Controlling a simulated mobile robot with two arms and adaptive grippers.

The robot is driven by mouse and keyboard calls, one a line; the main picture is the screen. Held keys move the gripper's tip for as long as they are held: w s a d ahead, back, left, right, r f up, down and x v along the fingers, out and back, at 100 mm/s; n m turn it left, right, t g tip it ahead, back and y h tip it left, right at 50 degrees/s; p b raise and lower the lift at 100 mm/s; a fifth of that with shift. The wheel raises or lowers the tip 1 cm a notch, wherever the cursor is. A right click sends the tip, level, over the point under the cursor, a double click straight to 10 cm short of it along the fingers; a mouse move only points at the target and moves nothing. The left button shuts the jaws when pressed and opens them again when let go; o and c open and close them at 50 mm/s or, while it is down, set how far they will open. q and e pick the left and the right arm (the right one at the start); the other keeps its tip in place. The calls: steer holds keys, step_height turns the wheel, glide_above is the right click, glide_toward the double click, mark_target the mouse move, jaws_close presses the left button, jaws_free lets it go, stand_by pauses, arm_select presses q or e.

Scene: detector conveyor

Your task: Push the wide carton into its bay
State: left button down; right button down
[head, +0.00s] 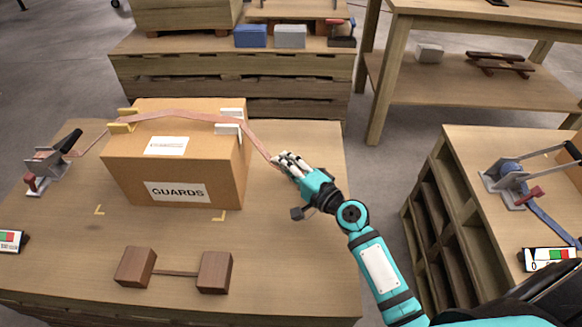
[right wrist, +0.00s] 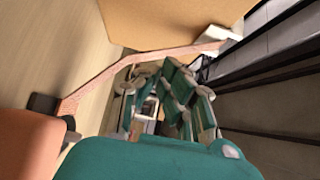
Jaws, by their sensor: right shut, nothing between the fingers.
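The wide carton (head: 185,160), a brown box labelled GUARDS, stands upright on the wooden bench (head: 305,255). Yellow corner marks (head: 99,210) lie on the bench near its front base. A pinkish strap (head: 180,114) runs over its top, across yellow and white edge protectors (head: 230,120), and down its right side. My right gripper (head: 287,163) is beside the strap's right-hand run, to the right of the carton. In the right wrist view its fingers (right wrist: 168,105) are shut and empty, with the strap (right wrist: 130,65) and carton (right wrist: 175,20) beyond. My left gripper is not in view.
A dark wooden two-block piece (head: 174,272) lies at the bench front. A strap ratchet (head: 48,165) sits on the left. Another bench (head: 465,150) with a ratchet stands at right, across a gap. A pallet stack (head: 180,75) is behind.

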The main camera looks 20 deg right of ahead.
mark_target(244, 144)
steer(key=w+a, duration=0.5)
steer(key=shift+w+a, duration=0.15)
steer(key=shift+w, duration=0.1)
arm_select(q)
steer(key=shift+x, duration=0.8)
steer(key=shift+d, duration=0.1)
arm_select(e)
steer(key=w+a, duration=0.2)
steer(key=a, duration=0.5)
steer(key=shift+w, duration=0.4)
